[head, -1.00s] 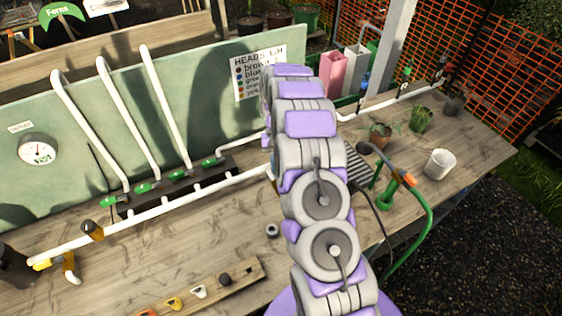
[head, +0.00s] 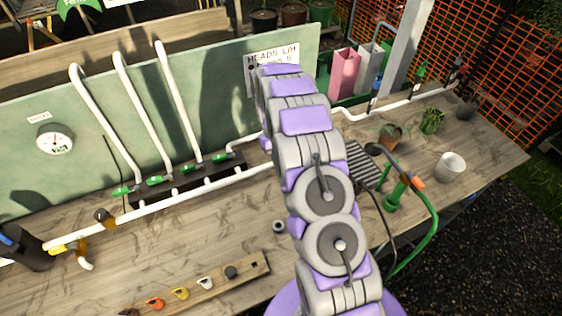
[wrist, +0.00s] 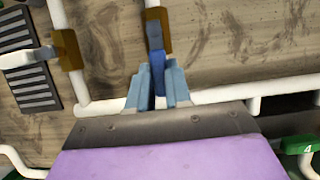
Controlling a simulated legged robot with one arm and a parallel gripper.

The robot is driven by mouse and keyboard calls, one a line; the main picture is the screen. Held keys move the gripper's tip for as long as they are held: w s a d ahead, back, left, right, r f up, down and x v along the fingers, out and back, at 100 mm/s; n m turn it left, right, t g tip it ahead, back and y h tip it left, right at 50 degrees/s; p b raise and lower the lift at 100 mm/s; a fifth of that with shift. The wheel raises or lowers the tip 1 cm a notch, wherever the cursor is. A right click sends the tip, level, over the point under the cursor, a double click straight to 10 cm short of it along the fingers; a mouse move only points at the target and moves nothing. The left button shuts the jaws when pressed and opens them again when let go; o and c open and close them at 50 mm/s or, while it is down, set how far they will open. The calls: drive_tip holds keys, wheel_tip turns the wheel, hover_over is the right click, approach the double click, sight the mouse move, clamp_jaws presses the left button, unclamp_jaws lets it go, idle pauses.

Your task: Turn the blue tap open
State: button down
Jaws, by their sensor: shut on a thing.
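The blue tap (wrist: 157,60) shows in the wrist view as a blue lever below a brass-brown body (wrist: 157,28) on a white pipe. My gripper (wrist: 157,88) has its pale blue fingers on both sides of the lever and is shut on it. The lever points from the brass body toward my wrist, nearly in line with the short pipe. In the head view my own arm hides both the gripper and the blue tap.
A brass tap with a white lever (wrist: 22,58) and a dark slotted grate (wrist: 25,72) lie left in the wrist view. A green valve marked 4 (wrist: 300,145) is at right. A white pot (head: 450,167) and green hose (head: 432,222) are on the bench's right.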

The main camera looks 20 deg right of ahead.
drive_tip(key=shift+w+r, duration=0.1)
drive_tip(key=shift+w, duration=0.15)
drive_tip(key=c, duration=1.4)
unclamp_jaws()
drive_tip(key=shift+o, duration=0.6)
drive_tip(key=shift+w, duration=0.15)
drive_tip(key=shift+o, duration=0.8)
drive_tip(key=shift+f, duration=0.2)
drive_tip(key=shift+o, duration=0.4)
drive_tip(key=shift+s+r, duration=0.1)
drive_tip(key=shift+s, duration=0.15)
drive_tip(key=p+v, duration=0.2)
drive_tip(key=v, duration=1.5)
drive_tip(key=shift+w, duration=0.15)
drive_tip(key=shift+a+r, duration=0.1)
